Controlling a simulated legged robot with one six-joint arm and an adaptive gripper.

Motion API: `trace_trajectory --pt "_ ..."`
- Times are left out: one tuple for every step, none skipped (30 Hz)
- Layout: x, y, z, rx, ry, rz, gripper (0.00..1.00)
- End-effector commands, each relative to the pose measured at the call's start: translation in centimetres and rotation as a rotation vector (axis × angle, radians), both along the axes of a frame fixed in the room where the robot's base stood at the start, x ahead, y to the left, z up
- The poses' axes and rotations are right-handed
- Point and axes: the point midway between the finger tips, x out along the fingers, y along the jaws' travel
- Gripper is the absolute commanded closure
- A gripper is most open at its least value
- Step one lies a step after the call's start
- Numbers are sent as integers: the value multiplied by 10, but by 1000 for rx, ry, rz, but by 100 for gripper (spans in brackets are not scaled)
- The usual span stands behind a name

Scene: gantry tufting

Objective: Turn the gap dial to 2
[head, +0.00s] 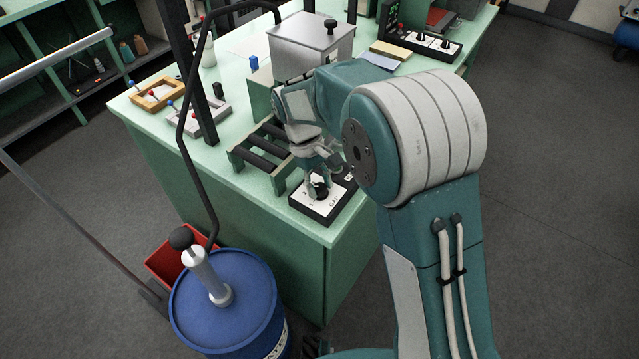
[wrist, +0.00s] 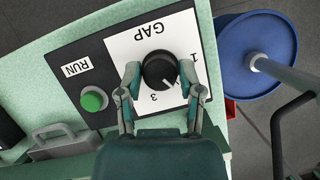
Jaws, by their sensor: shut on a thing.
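The gap dial (wrist: 159,69) is a round black knob on a white plate marked GAP, upside down in the wrist view. The numerals 1 and 3 show at its right and below it; the 2 cannot be made out near the right finger. A white pointer mark on the knob faces lower right, between the 3 and the right finger. My gripper (wrist: 160,72) is shut on the knob, one finger on each side. In the head view my gripper (head: 319,185) reaches down over the control box (head: 325,211) at the bench corner, partly hiding the dial.
A green RUN button (wrist: 93,100) sits beside the dial plate. A roller rack (head: 262,152) and a grey metal box (head: 311,47) stand on the green bench behind. A blue drum (head: 235,300) with a pump stands on the floor in front, near a red bin (head: 165,262).

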Motion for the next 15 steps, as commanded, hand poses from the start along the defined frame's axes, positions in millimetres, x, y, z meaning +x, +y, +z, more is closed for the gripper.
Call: trace_trajectory --pt "0 0 -3 0 2 1 100" --pt "0 0 -3 0 2 1 100" --pt "0 0 -3 0 2 1 100" --pt "0 0 -3 0 2 1 100" --pt "0 0 -3 1 2 -1 100" --pt "0 0 -3 1 2 -1 100" --pt "0 0 -3 1 1 -1 100" --pt "0 0 -3 1 1 -1 48" --pt "0 0 -3 1 1 -1 30" --pt "0 1 -3 1 1 -1 17" --pt "0 1 -3 1 1 -2 17" --pt "0 0 -2 1 1 -2 17" --pt "0 0 -2 0 0 -1 17" --pt "0 0 -2 0 0 -1 17" --pt "0 0 -2 0 0 -1 17"
